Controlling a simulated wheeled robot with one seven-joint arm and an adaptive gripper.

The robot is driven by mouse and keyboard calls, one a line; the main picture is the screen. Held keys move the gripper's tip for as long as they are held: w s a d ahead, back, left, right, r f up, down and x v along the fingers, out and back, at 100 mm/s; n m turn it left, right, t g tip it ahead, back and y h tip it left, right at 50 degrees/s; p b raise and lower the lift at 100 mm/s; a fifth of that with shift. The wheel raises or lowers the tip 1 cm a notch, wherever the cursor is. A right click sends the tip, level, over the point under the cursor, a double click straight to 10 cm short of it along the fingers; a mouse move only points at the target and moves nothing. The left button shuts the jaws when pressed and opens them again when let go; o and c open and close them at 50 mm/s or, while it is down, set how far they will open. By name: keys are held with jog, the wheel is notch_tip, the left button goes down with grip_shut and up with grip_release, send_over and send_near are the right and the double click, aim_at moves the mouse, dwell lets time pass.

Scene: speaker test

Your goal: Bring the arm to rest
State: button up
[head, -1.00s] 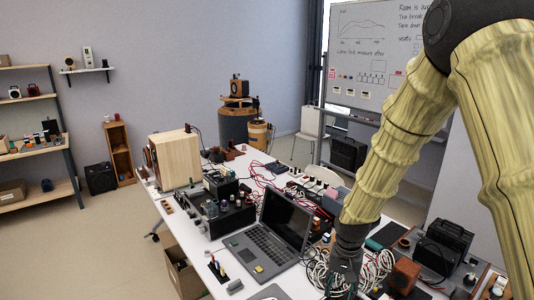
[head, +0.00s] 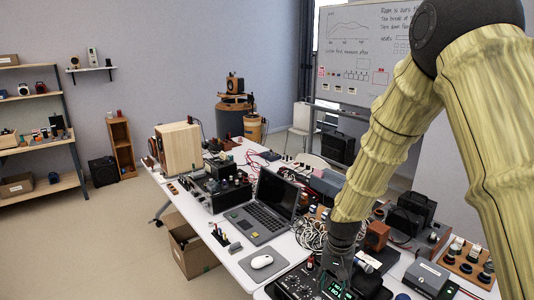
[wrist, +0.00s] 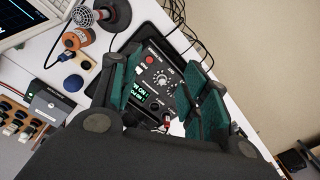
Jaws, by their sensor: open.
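My arm, in a yellowish ribbed cover, comes down from the upper right of the head view. My gripper (head: 336,272) points down at the near part of the table, over a black control box (head: 300,285) with a green display. In the wrist view my gripper (wrist: 165,90) has its teal-padded fingers spread apart with nothing held between them. The control box (wrist: 153,75), with knobs and a red button, shows between and beyond the fingers. How high the fingertips are above it I cannot tell.
The white table (head: 232,262) is crowded. A laptop (head: 262,212) and a white mouse (head: 262,262) lie left of my gripper. A small orange-brown speaker (head: 376,236) and a grey box (head: 427,277) stand to its right. Open floor (head: 90,245) lies at the left.

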jog(key=s+f+n+b, duration=0.1)
jog(key=s+f+b, duration=0.1)
jog(key=s+f, duration=0.45)
jog(key=s+f+b, duration=0.2)
jog(key=s+f, duration=0.1)
jog(key=f, duration=0.7)
jog(key=s+f+n+b, duration=0.15)
jog(key=s+f, duration=0.25)
jog(key=f, duration=0.5)
jog(key=s+d+f+b, duration=0.2)
jog(key=s+f, duration=0.5)
jog(key=s, duration=0.4)
jog(key=s+d+f+n+b, duration=0.1)
jog(key=s+f+b, duration=0.3)
jog(key=s+f, duration=0.3)
jog(key=s, duration=0.3)
jog(key=shift+s+d, duration=0.35)
jog(key=shift+d, duration=0.05)
jog(key=shift+n, duration=0.25)
